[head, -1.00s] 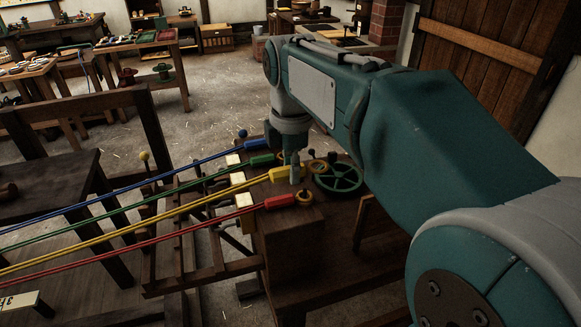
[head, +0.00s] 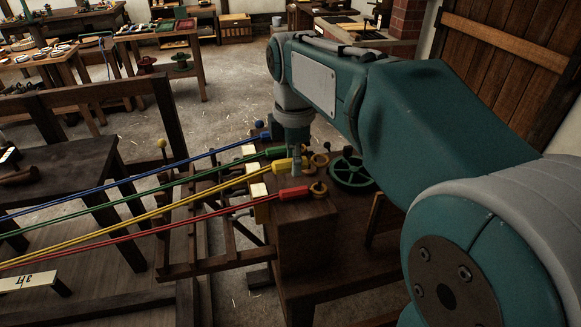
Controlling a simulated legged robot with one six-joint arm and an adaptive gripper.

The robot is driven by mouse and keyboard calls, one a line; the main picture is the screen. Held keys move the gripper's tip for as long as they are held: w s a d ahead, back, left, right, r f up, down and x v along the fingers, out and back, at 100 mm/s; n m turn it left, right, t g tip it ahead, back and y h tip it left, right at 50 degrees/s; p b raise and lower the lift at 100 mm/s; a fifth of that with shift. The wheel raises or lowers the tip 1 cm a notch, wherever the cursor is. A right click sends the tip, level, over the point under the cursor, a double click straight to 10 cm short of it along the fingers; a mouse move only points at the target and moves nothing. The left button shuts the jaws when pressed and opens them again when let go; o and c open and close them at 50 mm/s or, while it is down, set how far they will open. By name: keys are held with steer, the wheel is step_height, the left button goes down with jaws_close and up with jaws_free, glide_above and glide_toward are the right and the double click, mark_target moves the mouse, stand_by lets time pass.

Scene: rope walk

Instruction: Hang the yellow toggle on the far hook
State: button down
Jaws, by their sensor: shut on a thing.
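The yellow toggle (head: 283,165) is at the right end of a yellow rope (head: 190,204) that runs taut to the left. My gripper (head: 299,160) points down over the dark block and is shut on the yellow toggle. The green toggle (head: 277,152) lies just behind it and the red toggle (head: 292,193) in front. The blue toggle (head: 254,139) is farther back. A brown ring (head: 320,188) shows at the red toggle's end. I cannot clearly make out the far hook; the gripper and arm cover part of the area.
A blue-headed pin (head: 259,124) and a yellow-headed pin (head: 160,144) stand near the ropes. Blue, green and red ropes run close beside the yellow one.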

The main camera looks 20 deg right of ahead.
steer(key=w+a+f, duration=0.4)
steer(key=a+f, duration=0.2)
steer(key=a, duration=0.4)
steer(key=w+a+f, duration=0.4)
steer(key=a+f, duration=0.3)
steer(key=a, duration=0.3)
step_height(320, 180, down, 6)
steer(key=shift+a+f, duration=0.15)
steer(key=shift+a, duration=0.05)
stand_by(0.4)
steer(key=shift+d, duration=0.1)
stand_by(0.4)
steer(key=shift+c, duration=1.8)
jaws_free()
step_height(320, 180, up, 8)
